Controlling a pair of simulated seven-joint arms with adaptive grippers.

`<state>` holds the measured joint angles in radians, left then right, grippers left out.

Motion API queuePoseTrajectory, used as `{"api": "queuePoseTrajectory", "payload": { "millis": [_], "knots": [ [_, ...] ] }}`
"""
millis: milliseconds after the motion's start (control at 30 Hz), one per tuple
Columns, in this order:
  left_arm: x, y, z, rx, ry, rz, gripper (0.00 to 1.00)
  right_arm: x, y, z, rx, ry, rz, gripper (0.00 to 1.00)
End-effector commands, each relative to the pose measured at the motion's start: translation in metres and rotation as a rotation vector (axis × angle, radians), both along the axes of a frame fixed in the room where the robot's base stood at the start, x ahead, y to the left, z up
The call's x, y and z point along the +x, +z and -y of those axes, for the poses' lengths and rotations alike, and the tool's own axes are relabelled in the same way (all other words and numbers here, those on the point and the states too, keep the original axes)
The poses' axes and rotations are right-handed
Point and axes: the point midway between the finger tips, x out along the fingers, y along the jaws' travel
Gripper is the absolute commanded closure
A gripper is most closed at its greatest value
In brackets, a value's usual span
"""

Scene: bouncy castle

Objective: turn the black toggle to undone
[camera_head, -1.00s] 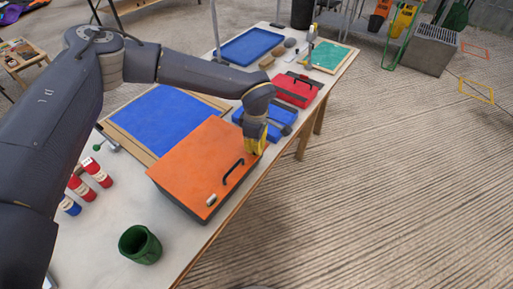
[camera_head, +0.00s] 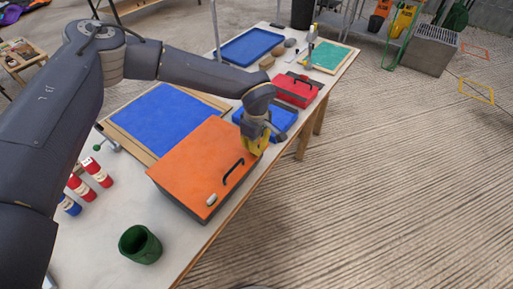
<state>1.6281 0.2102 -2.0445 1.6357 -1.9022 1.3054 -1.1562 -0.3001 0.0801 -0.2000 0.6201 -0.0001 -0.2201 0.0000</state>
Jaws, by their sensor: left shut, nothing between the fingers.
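An orange-lidded box (camera_head: 195,160) lies on the table, with a black bar handle (camera_head: 233,172) along its right side. A small pale and dark fitting (camera_head: 211,199) sits near its front corner. I cannot make out for certain which part is the black toggle; one at the far right corner would be hidden behind my gripper. My left gripper (camera_head: 254,148) is shut and empty, pointing down at that corner. Whether it touches the box is not clear.
A green cup (camera_head: 140,244) stands in front of the box. A blue panel (camera_head: 160,118) lies behind it, with red and blue cans at left. A blue case (camera_head: 284,118) and a red toolbox (camera_head: 297,89) lie beyond my gripper. Open floor lies right of the table.

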Motion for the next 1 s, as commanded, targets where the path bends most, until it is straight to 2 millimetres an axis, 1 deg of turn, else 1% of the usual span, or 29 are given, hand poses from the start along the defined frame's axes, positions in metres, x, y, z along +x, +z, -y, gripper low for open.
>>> {"api": "queuePoseTrajectory", "payload": {
  "millis": [33,167,600,767,867,1000],
  "knots": [
    [0.004,-0.001,-0.006,0.008,0.009,0.006,1.0,0.0,0.0,0.0,0.0,0.0,0.0,0.56],
    [0.005,0.0,-0.006,0.008,0.009,0.007,0.99,0.0,0.0,0.0,0.0,0.0,0.0,0.56],
    [0.003,-0.001,-0.006,0.008,0.009,0.004,0.48,0.0,0.0,0.0,0.0,0.0,0.0,0.56],
    [0.002,0.0,-0.003,0.005,0.006,0.004,0.47,0.0,0.0,-0.002,0.002,-0.001,0.0,0.56],
    [0.002,0.001,-0.002,0.003,0.004,0.003,0.47,0.0,0.0,0.002,-0.002,0.0,0.0,0.56],
    [0.003,0.01,-0.002,0.001,0.004,0.006,0.47,0.0,0.0,0.001,-0.001,0.0,0.0,0.56]
  ]
}}
